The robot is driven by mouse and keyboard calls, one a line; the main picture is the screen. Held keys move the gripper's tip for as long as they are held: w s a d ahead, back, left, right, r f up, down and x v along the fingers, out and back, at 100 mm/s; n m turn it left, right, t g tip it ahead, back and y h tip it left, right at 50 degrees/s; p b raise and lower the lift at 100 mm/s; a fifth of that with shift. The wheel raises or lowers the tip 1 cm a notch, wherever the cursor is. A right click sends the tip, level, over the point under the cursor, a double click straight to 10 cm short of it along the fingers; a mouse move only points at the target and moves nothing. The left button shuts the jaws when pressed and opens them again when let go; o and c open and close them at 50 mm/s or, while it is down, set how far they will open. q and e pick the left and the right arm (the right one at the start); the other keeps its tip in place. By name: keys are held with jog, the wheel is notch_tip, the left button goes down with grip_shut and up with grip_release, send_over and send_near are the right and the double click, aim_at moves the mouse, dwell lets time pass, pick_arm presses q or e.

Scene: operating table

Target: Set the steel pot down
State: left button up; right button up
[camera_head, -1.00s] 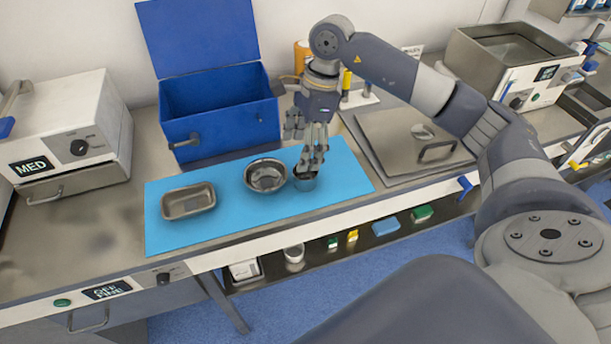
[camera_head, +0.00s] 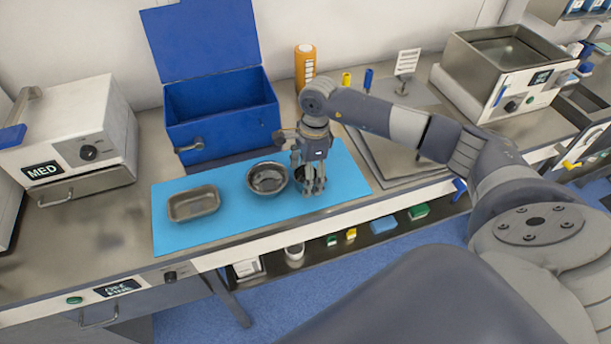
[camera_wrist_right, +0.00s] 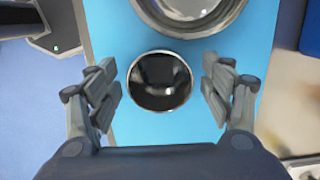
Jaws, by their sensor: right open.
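The small round steel pot (camera_wrist_right: 160,80) stands upright on the blue mat (camera_wrist_right: 125,125), with a dark inside and a bright rim. In the right wrist view it sits between the fingers of my right gripper (camera_wrist_right: 163,88), which is open, with a gap of mat showing on each side. In the head view my right gripper (camera_head: 312,186) points straight down over the pot, and its fingers hide most of it. My left gripper is not in view.
A larger steel bowl (camera_head: 267,178) stands just left of the pot, and a rectangular steel tray (camera_head: 193,203) lies farther left on the mat. An open blue box (camera_head: 222,132) is behind. A steel lid plate (camera_head: 385,160) lies to the right. The front mat edge is clear.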

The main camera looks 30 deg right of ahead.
jog(key=shift+f, duration=0.25)
jog(key=c, duration=1.2)
jog(key=shift+r, duration=0.15)
